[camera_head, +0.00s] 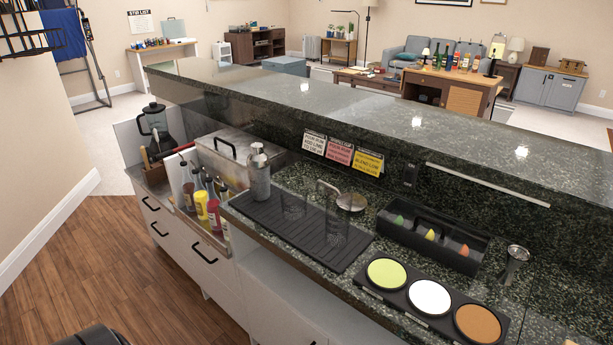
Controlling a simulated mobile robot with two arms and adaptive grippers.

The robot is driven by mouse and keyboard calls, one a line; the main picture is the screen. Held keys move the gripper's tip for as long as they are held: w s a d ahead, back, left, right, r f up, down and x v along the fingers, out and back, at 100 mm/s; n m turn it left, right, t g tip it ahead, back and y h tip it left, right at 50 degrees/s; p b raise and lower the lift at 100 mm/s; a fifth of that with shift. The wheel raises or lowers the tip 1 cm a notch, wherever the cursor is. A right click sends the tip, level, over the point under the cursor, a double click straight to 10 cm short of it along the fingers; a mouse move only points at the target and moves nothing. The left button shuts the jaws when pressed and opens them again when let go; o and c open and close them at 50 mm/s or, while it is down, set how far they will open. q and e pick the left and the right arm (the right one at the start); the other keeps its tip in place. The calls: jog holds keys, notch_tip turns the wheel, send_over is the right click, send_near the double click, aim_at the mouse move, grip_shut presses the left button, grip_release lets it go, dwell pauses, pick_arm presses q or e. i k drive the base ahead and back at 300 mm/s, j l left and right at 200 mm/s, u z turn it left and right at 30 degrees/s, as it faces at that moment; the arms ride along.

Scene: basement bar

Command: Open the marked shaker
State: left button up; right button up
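A silver metal shaker (259,172) stands upright at the far left end of a black ribbed bar mat (290,240) on the dark stone counter. Its top narrows to a cap, and the cap appears to be on. I cannot make out a mark on it at this size. No other shaker shows clearly. Neither of my grippers is in view, and nothing is touching the shaker.
Two clear glasses (293,204) (337,228) stand on the mat near the shaker. A strainer (351,202), garnish caddy (430,237), three-dish rimmer (430,298) and jigger (515,264) lie to the right. Bottles (201,204) fill a rail at left. A raised ledge (400,110) runs behind.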

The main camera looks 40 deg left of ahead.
aim_at(259, 179)
jog(key=j+z, duration=0.3)
jog(key=j, duration=0.2)
jog(key=k+j+z, duration=0.1)
jog(key=j+z, duration=0.25)
jog(key=k+j+z, duration=0.1)
jog(key=j+z, duration=0.2)
jog(key=j, duration=0.25)
